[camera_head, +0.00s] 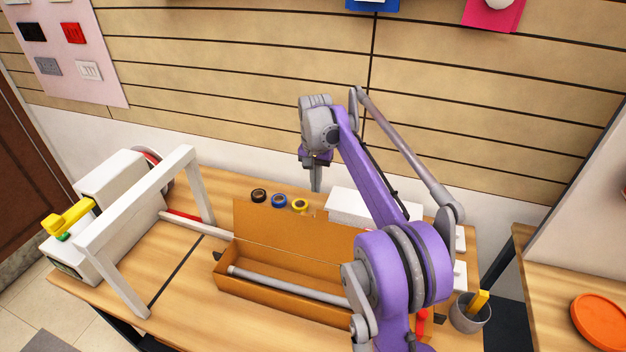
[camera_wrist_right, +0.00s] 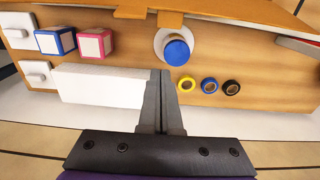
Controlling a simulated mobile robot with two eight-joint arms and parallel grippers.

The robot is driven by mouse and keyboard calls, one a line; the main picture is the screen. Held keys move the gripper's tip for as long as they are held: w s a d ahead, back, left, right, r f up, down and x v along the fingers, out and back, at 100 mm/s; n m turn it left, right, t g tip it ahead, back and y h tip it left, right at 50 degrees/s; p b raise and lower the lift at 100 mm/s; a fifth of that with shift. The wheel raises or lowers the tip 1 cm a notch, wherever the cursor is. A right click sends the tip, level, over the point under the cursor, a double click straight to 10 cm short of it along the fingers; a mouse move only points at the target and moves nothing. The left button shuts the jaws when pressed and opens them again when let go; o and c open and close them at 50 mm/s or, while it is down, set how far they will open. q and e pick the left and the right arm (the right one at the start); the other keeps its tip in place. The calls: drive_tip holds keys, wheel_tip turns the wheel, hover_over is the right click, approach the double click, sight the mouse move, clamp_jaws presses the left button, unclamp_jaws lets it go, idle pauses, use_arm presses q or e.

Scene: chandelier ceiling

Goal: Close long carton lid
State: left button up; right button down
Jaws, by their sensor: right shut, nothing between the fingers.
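The long brown carton (camera_head: 255,285) stands open on the wooden table with a grey tube (camera_head: 290,287) lying inside. Its lid (camera_head: 268,232) stands up from the far long edge; its right end is hidden behind my right arm. In the right wrist view the lid's edge (camera_wrist_right: 235,10) runs along the top, with a tab (camera_wrist_right: 150,13). My right gripper (camera_head: 316,188) is shut and empty, pointing down on the far side of the lid. It also shows in the right wrist view (camera_wrist_right: 160,78), apart from the lid. My left gripper is not in view.
Black, blue and yellow tape rolls (camera_head: 279,200) lie behind the lid. A white box (camera_wrist_right: 105,85) and a blue-topped roll (camera_wrist_right: 177,50) are near the gripper. A white-framed machine (camera_head: 110,215) stands left; a grey cup (camera_head: 470,315) stands right.

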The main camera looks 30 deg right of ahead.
sight(319, 233)
drive_tip(key=a+f, duration=0.1)
drive_tip(key=s+a+f, duration=0.1)
drive_tip(key=f, duration=0.1)
drive_tip(key=s+f, duration=0.1)
drive_tip(key=shift+a+f, duration=0.35)
drive_tip(key=shift+a, duration=0.05)
drive_tip(key=shift+s+a+r, duration=0.1)
drive_tip(key=shift+s+a, duration=0.05)
drive_tip(key=shift+s, duration=0.05)
drive_tip(key=shift+s+a+r+t+h, duration=0.2)
drive_tip(key=shift+t+h, duration=0.1)
drive_tip(key=shift+h, duration=0.1)
